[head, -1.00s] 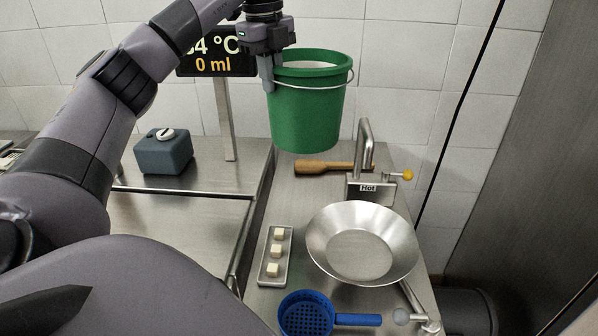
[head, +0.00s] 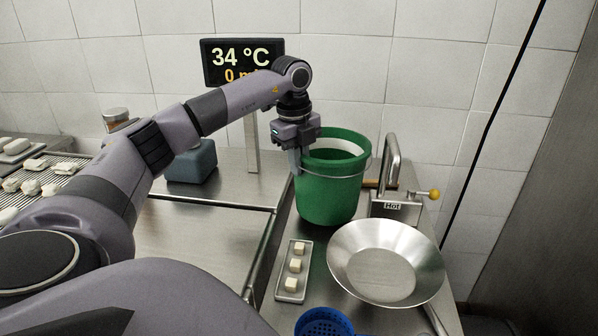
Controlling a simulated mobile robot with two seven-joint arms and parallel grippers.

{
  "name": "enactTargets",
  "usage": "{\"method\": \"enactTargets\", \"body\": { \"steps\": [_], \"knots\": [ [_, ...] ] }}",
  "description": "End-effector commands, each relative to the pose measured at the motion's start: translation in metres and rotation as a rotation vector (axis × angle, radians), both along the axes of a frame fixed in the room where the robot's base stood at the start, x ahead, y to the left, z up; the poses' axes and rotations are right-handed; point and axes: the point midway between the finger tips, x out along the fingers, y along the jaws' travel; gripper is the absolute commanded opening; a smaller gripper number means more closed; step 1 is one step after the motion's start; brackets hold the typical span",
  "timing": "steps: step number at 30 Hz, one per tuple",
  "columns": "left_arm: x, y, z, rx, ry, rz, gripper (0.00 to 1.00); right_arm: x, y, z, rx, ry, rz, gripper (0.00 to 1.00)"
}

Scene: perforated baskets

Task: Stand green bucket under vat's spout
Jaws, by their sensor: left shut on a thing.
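The green bucket (head: 328,198) is upright, with a white band inside its rim, at the back of the narrow right-hand counter. My left gripper (head: 297,160) is shut on the bucket's left rim. The bucket's base is at or close above the counter; I cannot tell if it touches. It is left of the "Hot" tap (head: 392,165) and behind the wide steel bowl (head: 385,262). I cannot make out which part is the vat or its spout. My right gripper is not in view.
A small tray (head: 291,294) with white cubes lies in front of the bucket. A blue strainer (head: 325,322) is at the bottom edge. A display (head: 243,62) reading 34 °C stands behind. A grey-blue block (head: 192,163) sits on the left counter, which is mostly clear in front.

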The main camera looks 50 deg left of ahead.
Motion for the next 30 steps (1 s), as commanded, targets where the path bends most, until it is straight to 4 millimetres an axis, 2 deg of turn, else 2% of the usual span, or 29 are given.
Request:
{"method": "enactTargets", "body": {
  "steps": [3,5,17,18,20,30],
  "knots": [
    [-0.001,0.0,-0.018,0.0,0.002,0.001,0.0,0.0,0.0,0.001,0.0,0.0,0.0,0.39],
    [0.0,0.0,-0.022,0.0,0.001,0.0,0.0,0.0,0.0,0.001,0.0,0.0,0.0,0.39],
    [0.0,0.0,-0.028,0.0,-0.001,0.0,0.0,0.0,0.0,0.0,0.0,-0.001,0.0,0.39],
    [0.0,0.0,-0.028,0.0,0.001,0.0,0.19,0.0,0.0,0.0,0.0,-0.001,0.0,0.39],
    [0.0,0.0,-0.028,0.0,0.001,0.0,0.35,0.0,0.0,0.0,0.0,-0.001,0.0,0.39],
    [0.0,0.0,-0.024,0.0,0.0,0.0,0.35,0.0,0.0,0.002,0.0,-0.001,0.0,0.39]
  ]
}}
